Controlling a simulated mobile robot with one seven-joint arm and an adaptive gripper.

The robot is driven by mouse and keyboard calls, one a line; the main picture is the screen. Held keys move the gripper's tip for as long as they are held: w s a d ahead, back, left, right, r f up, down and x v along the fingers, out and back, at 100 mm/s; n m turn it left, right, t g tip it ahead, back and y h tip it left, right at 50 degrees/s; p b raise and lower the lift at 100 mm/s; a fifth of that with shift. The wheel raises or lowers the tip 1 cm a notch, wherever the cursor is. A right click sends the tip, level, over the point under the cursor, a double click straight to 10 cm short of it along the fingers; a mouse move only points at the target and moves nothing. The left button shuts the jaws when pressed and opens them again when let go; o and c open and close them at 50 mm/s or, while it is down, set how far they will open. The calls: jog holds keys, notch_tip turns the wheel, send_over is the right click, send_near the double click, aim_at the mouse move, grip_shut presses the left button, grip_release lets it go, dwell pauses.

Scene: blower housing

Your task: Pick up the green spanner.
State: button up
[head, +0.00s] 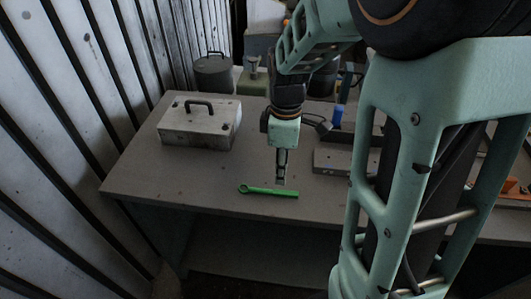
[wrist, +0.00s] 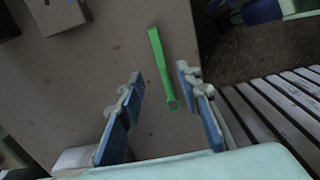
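The green spanner (head: 268,190) lies flat on the grey table (head: 225,172), close to its front edge. Its ring end points left in the head view. My gripper (head: 281,182) points down just above the spanner in that view. In the wrist view the spanner (wrist: 162,70) lies lengthwise, with its ring end between my gripper's fingers (wrist: 160,90). The two blue-padded fingers are spread wide apart with nothing held between them. The spanner appears to be below the fingertips; I cannot tell the exact gap.
A metal box with a black handle (head: 199,122) stands on the table at the left. A grey tray-like block (head: 345,160) and a blue item (head: 337,116) are to the right of my gripper. Corrugated wall panels (head: 60,130) run along the left. The table around the spanner is clear.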

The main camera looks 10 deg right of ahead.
aim_at(282, 192)
jog(key=f, duration=0.8)
jog(key=shift+d+f, duration=0.2)
jog(key=shift+f, duration=0.1)
jog(key=shift+c, duration=0.3)
grip_shut()
